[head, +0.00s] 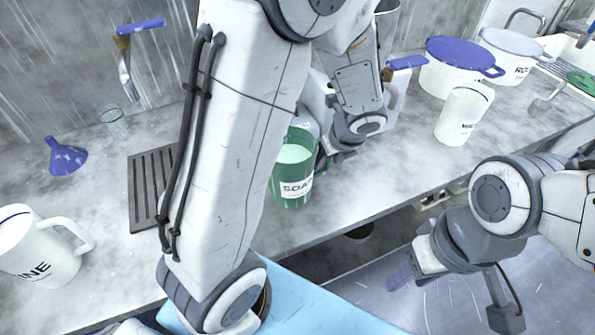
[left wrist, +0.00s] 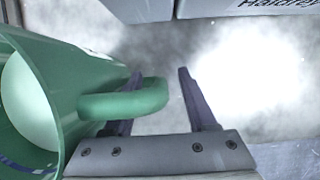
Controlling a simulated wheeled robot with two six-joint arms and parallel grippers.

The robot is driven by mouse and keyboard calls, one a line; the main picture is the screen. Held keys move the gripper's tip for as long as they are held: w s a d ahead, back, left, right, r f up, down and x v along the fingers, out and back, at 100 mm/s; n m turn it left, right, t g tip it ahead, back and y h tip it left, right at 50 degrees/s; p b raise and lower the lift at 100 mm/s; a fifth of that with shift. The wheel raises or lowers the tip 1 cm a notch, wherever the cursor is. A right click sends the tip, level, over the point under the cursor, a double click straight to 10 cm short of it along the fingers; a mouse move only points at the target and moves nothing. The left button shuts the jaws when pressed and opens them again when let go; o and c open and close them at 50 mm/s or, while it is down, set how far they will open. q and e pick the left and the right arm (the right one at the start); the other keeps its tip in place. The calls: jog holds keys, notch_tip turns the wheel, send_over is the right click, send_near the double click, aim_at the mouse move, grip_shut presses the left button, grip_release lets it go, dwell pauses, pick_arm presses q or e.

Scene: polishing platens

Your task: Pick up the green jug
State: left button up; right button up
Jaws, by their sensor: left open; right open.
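The green jug (head: 290,168), with a white label that reads "SOA" where visible, stands upright on the counter. My left arm partly covers it in the head view. My left gripper (head: 340,155) is at its right side, by the handle. In the left wrist view the jug (left wrist: 60,75) fills the left side, with pale contents. Its handle (left wrist: 135,100) reaches in between the open purple fingers of my left gripper (left wrist: 160,77), overlapping the left finger; I cannot tell whether they touch. My right gripper (head: 400,275) is open and empty at the lower right, away from the jug.
A white jug (head: 462,115) stands right of the green jug, and another white jug (head: 40,250) at far left. A dark slatted rack (head: 145,190), blue funnel (head: 65,157) and glass (head: 113,120) are on the left. Counter between the jugs is clear.

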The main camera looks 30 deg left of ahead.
pick_arm(q)
grip_shut()
jog(key=shift+r, duration=0.15)
dwell(1.2)
